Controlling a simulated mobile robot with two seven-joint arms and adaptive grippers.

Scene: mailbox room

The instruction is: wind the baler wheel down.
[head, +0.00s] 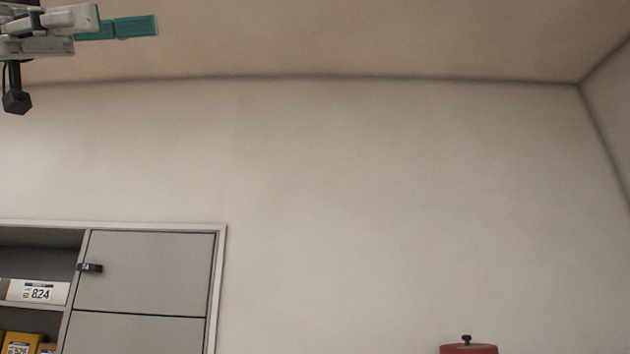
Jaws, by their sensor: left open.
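My left gripper (120,27) is at the top left of the head view, high in front of the ceiling, with teal finger pads pointing right. It is open and nothing shows between its fingers. The top of a red object (468,349) with a black knob (466,340) shows at the bottom edge, right of centre. The rest of it is cut off, and I cannot tell whether it belongs to the baler. No wheel is visible. My left gripper is far up and left of the red object, not touching it. My right gripper is not in view.
A grey cabinet (222,290) stands against the wall at the lower left, with shut doors (145,272) and open compartments. A white labelled box (38,292) and yellow boxes (20,342) sit inside. The wall (400,190) between is bare.

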